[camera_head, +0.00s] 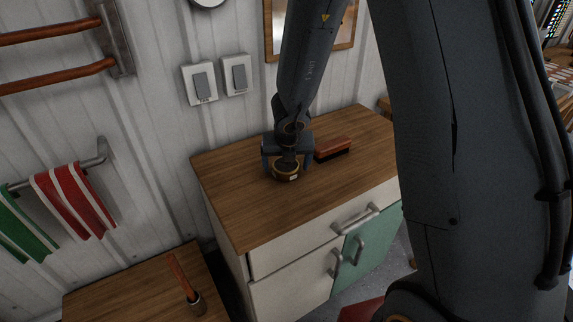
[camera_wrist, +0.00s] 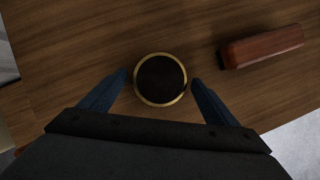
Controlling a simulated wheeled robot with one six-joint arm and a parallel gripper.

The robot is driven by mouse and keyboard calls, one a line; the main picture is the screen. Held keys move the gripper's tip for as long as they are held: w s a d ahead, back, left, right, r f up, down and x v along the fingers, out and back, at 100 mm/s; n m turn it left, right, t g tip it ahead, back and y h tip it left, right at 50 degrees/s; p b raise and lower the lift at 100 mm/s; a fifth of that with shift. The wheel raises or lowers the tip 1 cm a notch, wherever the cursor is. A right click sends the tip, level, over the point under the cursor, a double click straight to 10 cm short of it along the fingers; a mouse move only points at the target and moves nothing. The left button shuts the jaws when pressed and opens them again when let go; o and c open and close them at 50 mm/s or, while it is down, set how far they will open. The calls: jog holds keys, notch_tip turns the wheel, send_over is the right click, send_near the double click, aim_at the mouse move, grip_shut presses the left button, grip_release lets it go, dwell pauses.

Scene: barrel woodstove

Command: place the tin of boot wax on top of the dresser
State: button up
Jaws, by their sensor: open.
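The tin of boot wax (camera_head: 286,174) is a small round tin with a dark top and a gold rim. It rests on the wooden top of the dresser (camera_head: 240,210). In the wrist view the tin (camera_wrist: 160,79) lies between the fingertips, with a gap at each side. My gripper (camera_head: 286,166) is open around the tin, low over the dresser top. Its two blue fingers also show in the wrist view (camera_wrist: 159,78). The far side of the tin is partly hidden by my gripper in the head view.
A reddish wooden brush (camera_head: 333,147) lies right of the tin on the dresser top; it also shows in the wrist view (camera_wrist: 262,47). The dresser top's left and front parts are clear. A lower wooden surface (camera_head: 130,295) at bottom left holds a wooden-handled tool (camera_head: 186,285).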

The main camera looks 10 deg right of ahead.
jog(key=s+a+r+n+y+p, duration=0.1)
jog(key=s+r+n+p, duration=0.25)
jog(key=r+n, duration=0.35)
jog(key=s+a+r+n+p, duration=0.1)
jog(key=s+r+n+p, duration=0.3)
jog(key=r, duration=0.4)
jog(key=s+d+r+n+g, duration=0.1)
jog(key=s+d+n, duration=0.2)
jog(key=s+n, duration=0.4)
jog(key=s+d+r+n+g, duration=0.1)
jog(key=s+n, duration=0.6)
jog(key=n, duration=1.2)
jog(key=shift+d+r+n, duration=0.3)
jog(key=shift+d, duration=0.6)
notch_tip(320, 180, down, 9)
jog(key=g+b, duration=0.1)
jog(key=b, duration=0.7)
